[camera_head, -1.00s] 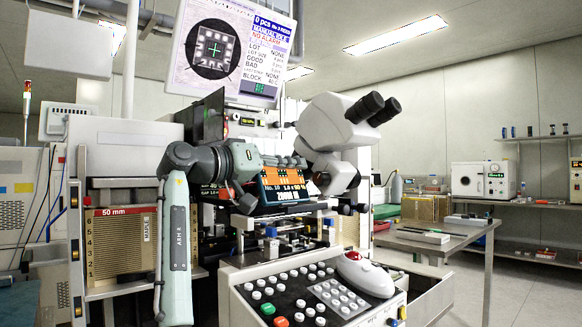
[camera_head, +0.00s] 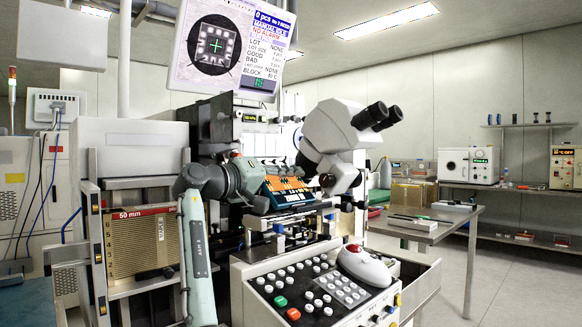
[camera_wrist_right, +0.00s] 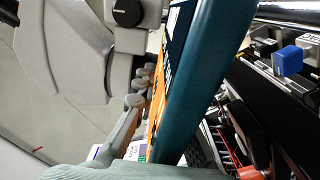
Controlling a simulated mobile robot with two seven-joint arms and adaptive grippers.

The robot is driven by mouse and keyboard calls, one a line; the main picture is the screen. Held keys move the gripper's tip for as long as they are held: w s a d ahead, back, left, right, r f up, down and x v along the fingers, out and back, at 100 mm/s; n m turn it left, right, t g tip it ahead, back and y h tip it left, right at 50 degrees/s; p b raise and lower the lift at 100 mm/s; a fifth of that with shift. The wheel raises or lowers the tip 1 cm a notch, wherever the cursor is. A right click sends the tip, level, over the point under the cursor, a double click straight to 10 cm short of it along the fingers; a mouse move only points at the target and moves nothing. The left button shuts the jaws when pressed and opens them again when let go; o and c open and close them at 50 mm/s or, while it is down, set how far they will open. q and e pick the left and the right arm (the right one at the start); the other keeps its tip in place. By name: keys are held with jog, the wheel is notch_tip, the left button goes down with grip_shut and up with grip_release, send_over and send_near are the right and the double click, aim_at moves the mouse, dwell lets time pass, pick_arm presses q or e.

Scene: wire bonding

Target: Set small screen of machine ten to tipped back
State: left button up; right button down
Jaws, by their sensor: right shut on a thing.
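The small screen (camera_head: 290,188) of the machine is a dark teal panel with an orange and blue display, below the microscope in the head view. It leans back, its face turned upward. My right gripper (camera_head: 262,186) is at the screen's left side and shut on it. In the right wrist view the screen's teal edge (camera_wrist_right: 205,75) runs diagonally through the middle, with a grey finger (camera_wrist_right: 122,128) against its orange face side. The far finger's contact is hidden. My left gripper is not in view.
The microscope (camera_head: 340,140) hangs close above and right of the screen. The large monitor (camera_head: 232,45) is above. The keypad console (camera_head: 318,285) with a white mouse-like device (camera_head: 366,265) sits below. A slotted magazine (camera_head: 143,243) is at left, a metal table (camera_head: 425,226) at right.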

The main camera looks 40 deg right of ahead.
jog(key=c, duration=1.6)
grip_release()
jog(key=shift+o, duration=0.2)
jog(key=shift+a, duration=0.1)
jog(key=a, duration=1.1)
jog(key=shift+s+a, duration=0.4)
jog(key=shift+s, duration=0.05)
